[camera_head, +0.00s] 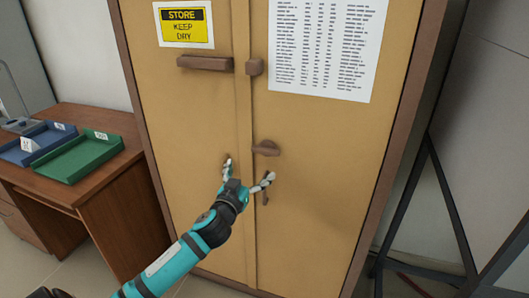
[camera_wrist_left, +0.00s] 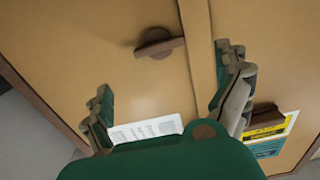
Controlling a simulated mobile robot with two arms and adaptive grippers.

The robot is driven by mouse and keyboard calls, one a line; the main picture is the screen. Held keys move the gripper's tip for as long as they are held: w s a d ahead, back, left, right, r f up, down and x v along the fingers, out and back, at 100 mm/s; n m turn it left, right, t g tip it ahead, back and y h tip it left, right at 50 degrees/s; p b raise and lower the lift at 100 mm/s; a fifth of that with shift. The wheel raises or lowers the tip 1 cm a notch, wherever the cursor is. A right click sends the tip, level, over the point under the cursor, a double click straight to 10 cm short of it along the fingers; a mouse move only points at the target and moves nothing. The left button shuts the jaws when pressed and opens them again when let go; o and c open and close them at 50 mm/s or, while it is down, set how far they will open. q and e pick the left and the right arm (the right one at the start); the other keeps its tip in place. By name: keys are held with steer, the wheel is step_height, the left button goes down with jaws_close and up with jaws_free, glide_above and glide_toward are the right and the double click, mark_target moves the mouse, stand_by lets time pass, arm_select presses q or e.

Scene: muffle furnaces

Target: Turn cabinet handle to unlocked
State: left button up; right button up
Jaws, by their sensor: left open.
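The tan two-door cabinet (camera_head: 330,190) fills the middle of the head view. Its brown turning handle (camera_head: 266,148) sits on the right door beside the seam, with its bar roughly level. In the left wrist view the handle (camera_wrist_left: 155,45) has a rounded base and a bar reaching to the seam. My left gripper (camera_head: 246,176) is open and empty, just below the handle in the head view, its fingers spread to either side. In the left wrist view the gripper (camera_wrist_left: 165,72) shows the handle beyond and between its fingers, apparently apart from them. My right gripper is out of view.
A brown bar (camera_head: 205,63) and a small block (camera_head: 254,67) project from the doors higher up. A wooden desk (camera_head: 75,190) with green (camera_head: 85,155) and blue (camera_head: 38,142) trays stands left. A dark metal frame (camera_head: 450,215) stands right of the cabinet.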

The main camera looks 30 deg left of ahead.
mark_target(264, 152)
arm_select(q)
steer(key=p+x, duration=0.1)
steer(key=x, duration=0.9)
steer(key=shift+w+d, duration=0.1)
steer(key=shift+w, duration=0.75)
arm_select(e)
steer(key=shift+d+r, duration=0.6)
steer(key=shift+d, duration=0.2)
arm_select(q)
steer(key=c, duration=0.7)
steer(key=shift+c, duration=1)
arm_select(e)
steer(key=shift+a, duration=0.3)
